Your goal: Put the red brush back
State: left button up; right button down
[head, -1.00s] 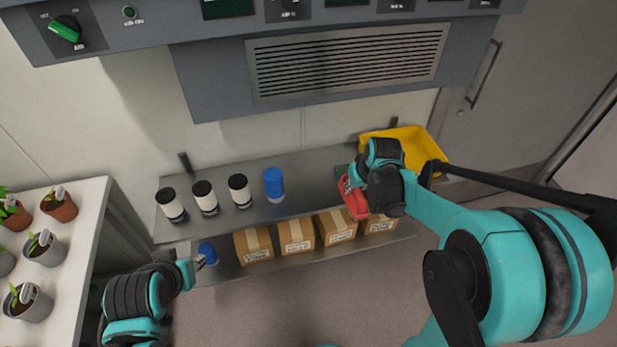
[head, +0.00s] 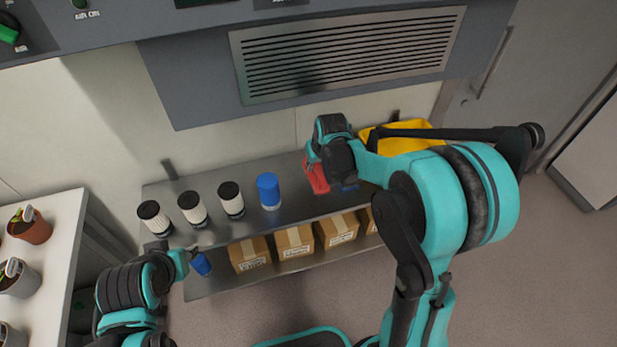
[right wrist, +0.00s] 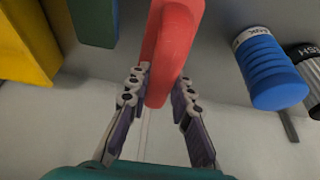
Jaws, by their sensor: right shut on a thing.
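The red brush (head: 316,174) is in my right gripper (head: 322,158), over the right part of the upper metal shelf (head: 290,165). In the right wrist view the red brush (right wrist: 168,50) sits between the two fingers of my right gripper (right wrist: 160,95), which are shut on it. The gripper hides part of it in the head view. I cannot tell whether it touches the shelf. My left gripper (head: 186,262) is at lower left, beside a blue item (head: 201,264); its fingers are too small to read.
A blue jar (head: 269,190) and several black-capped white jars (head: 231,199) stand left of the brush. A yellow bin (head: 408,135) is at right. A dark green item (right wrist: 95,22) lies near it. Cardboard boxes (head: 294,241) fill the lower shelf. A plant table (head: 62,215) is at left.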

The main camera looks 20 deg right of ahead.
aim_at(309, 174)
jog(key=shift+w+a+f+b, duration=0.3)
jog(key=shift+w+a+f, duration=0.5)
jog(key=shift+w+a, duration=0.15)
jog(key=shift+s+f+b, duration=0.1)
jog(key=shift+f+b, duration=0.8)
jog(key=shift+f, duration=1)
jog(key=shift+f, duration=0.2)
jog(key=c, duration=1.3)
grip_release()
jog(key=shift+c, duration=0.2)
jog(key=shift+r, duration=0.1)
jog(key=shift+r, duration=0.1)
